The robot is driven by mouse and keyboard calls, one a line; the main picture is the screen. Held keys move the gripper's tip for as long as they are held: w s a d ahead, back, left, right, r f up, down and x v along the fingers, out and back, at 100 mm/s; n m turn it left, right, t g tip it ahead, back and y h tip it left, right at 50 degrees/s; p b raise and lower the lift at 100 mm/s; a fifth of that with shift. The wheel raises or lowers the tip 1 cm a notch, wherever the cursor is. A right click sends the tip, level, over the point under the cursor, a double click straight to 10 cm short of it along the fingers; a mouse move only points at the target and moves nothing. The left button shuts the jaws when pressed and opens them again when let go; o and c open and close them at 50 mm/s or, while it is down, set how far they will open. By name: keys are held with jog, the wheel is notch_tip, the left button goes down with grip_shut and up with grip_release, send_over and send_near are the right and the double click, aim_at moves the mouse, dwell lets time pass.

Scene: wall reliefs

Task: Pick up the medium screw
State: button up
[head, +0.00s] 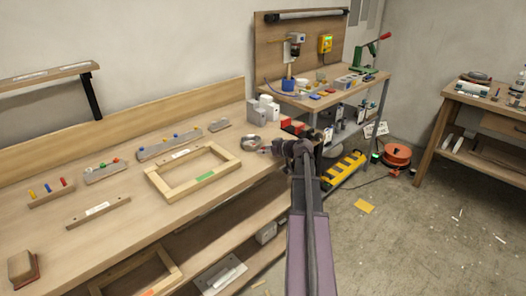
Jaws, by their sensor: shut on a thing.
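My arm reaches up from the bottom of the head view to the right end of the long workbench. My gripper (268,149) is at the bench's right front edge, pointing left, just right of a small round dish (250,141). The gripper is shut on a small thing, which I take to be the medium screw. The screw is too small and too hidden by the fingers to make out. The dish holds small parts that I cannot tell apart.
A wooden frame (156,184) lies left of the dish on the workbench (118,230). Racks with coloured pegs (168,143) stand behind it. Grey and white containers (263,110) and red blocks (295,127) are beyond the gripper. A yellow level (345,170) is lower right.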

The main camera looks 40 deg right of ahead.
jog(key=shift+r+p, duration=1.6)
jog(key=shift+r, duration=0.1)
jog(key=s+d+r+p, duration=0.1)
jog(key=s, duration=1.5)
jog(key=shift+d, duration=0.2)
jog(key=shift+r, duration=0.1)
jog(key=shift+w, duration=0.1)
jog(key=w+r+p, duration=0.4)
jog(key=w, duration=0.7)
jog(key=w+r+p, duration=0.5)
jog(key=w, duration=0.6)
jog(key=shift+a, duration=0.3)
jog(key=shift+w+f, duration=0.1)
jog(key=shift+f+b, duration=2.8)
jog(key=shift+b, duration=0.05)
